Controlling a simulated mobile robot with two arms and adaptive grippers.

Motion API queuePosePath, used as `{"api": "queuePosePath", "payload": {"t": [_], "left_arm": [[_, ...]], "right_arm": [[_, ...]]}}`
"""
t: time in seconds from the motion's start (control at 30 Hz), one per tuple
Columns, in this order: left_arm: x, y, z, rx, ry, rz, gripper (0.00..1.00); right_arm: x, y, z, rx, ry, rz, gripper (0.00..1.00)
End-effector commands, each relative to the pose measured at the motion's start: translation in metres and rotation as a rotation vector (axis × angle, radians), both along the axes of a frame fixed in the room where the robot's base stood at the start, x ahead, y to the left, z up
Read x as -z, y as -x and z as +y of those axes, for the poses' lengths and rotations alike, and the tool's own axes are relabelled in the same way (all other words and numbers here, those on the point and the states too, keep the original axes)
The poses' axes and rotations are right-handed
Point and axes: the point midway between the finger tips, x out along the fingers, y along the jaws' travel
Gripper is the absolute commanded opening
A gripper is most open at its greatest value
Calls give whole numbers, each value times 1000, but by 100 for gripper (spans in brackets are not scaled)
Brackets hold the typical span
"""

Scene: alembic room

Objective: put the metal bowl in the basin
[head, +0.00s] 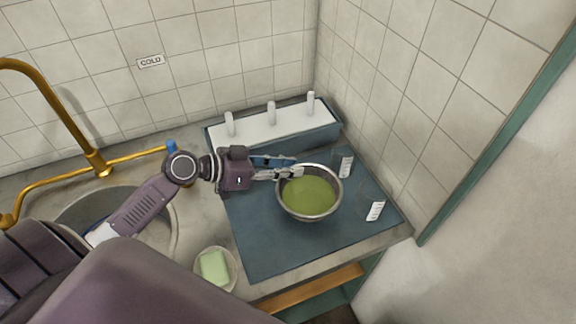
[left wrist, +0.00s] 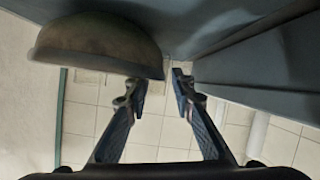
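The metal bowl (head: 308,217), with green contents, stands upright on a blue mat in the head view. In the left wrist view the bowl (left wrist: 95,47) hangs inverted at the upper left. My left gripper (head: 296,167) is at the bowl's left far rim. Its fingers (left wrist: 157,88) are spread with a clear gap, and the bowl's rim edge lies near the fingertips. I cannot tell whether they touch it. The round basin (head: 164,232) is at the left, sunk in the counter and partly hidden by my left arm. My right gripper is not in view.
The blue mat (head: 262,250) lies right of the basin. A rack with white pegs (head: 270,125) stands behind the bowl. A soap dish (head: 229,282) is at the front edge. A gold faucet (head: 95,160) rises behind the basin.

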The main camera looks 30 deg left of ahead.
Motion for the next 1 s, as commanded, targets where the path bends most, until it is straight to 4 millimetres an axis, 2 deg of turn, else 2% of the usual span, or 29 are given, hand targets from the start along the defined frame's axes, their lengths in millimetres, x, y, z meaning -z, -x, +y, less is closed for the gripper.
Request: {"api": "queuePosePath", "payload": {"t": [0.17,0.27,0.7,1.0], "left_arm": [[-6,0,0,0,0,0,23],[-4,9,9,-2,-2,3,23],[-34,59,53,0,0,1,23],[-48,79,71,0,0,0,23]], "right_arm": [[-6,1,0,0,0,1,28],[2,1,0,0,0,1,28],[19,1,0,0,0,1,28],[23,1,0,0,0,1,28]]}}
